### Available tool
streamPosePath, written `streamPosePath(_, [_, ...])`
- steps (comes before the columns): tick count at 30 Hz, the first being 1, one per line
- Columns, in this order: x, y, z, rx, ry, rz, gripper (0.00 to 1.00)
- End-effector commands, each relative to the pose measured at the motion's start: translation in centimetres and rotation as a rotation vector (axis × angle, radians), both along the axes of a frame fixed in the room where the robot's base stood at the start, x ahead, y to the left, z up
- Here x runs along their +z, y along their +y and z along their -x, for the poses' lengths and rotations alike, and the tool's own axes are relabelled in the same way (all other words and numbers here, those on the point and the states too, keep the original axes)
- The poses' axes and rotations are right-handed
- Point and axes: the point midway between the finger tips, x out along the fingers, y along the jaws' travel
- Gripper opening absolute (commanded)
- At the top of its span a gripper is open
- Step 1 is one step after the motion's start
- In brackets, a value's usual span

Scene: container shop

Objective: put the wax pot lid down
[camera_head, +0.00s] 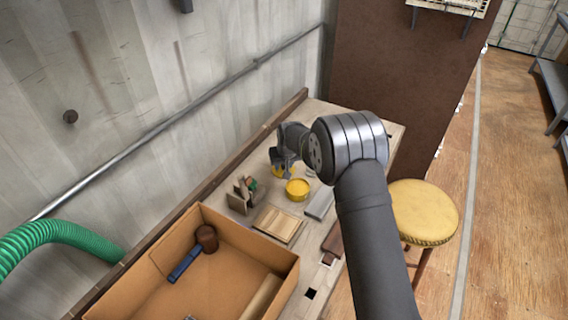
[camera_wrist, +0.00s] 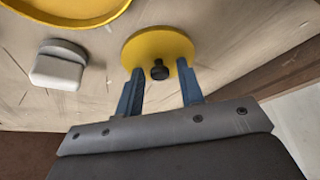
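The wax pot lid is a flat yellow disc with a black knob. It appears in the wrist view (camera_wrist: 150,45) and partly behind my gripper in the head view (camera_head: 277,173). It appears to lie on the bench top. My gripper (camera_wrist: 160,64) is above it with its two blue fingers apart, one on each side of the knob. Gaps show between the knob and both fingers. In the head view my gripper (camera_head: 284,160) is low over the bench. The yellow wax pot (camera_head: 297,189) stands close by; its rim shows in the wrist view (camera_wrist: 88,22).
A small grey-white object (camera_wrist: 58,66) lies beside the lid. A holder with tools (camera_head: 243,194), a wooden board (camera_head: 278,223) and a grey block (camera_head: 320,203) are around the pot. A large cardboard box (camera_head: 180,232) stands in front. A wall rises behind the bench.

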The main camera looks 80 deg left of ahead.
Motion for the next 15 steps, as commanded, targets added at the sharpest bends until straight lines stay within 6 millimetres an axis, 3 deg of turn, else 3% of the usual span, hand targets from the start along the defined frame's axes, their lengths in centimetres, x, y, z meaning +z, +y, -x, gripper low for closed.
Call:
streamPosePath(10, [0.3,0.0,0.0,0.0,0.0,0.0,0.39])
streamPosePath(15, [1.8,-0.5,0.0,0.0,0.0,-0.002,0.39])
